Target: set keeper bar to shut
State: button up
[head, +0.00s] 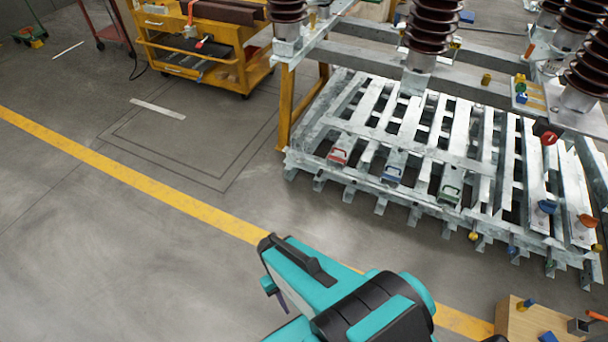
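Galvanised steel isolator frames (430,150) lie stacked low on the floor at the right. Farther right are a blue knob (546,206) and an orange-red knob (586,221). I cannot tell which part is the keeper bar, or whether it is open or shut. My teal and black arm shows at the bottom centre, apart from the frames. A small teal and dark part at its left (272,290) may be my gripper; its fingers are not clear.
A yellow tool cart (205,50) stands at the upper left. Dark ribbed insulators (432,35) rise above the frames. A wooden box (530,322) with small parts is at the lower right.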

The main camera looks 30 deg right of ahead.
aim_at(386, 190)
jog(key=z, duration=0.05)
jog(key=i, duration=0.95)
jog(key=u, duration=0.15)
jog(key=k, duration=0.85)
jog(key=z, duration=0.2)
jog(key=i, duration=0.75)
jog(key=u, duration=0.05)
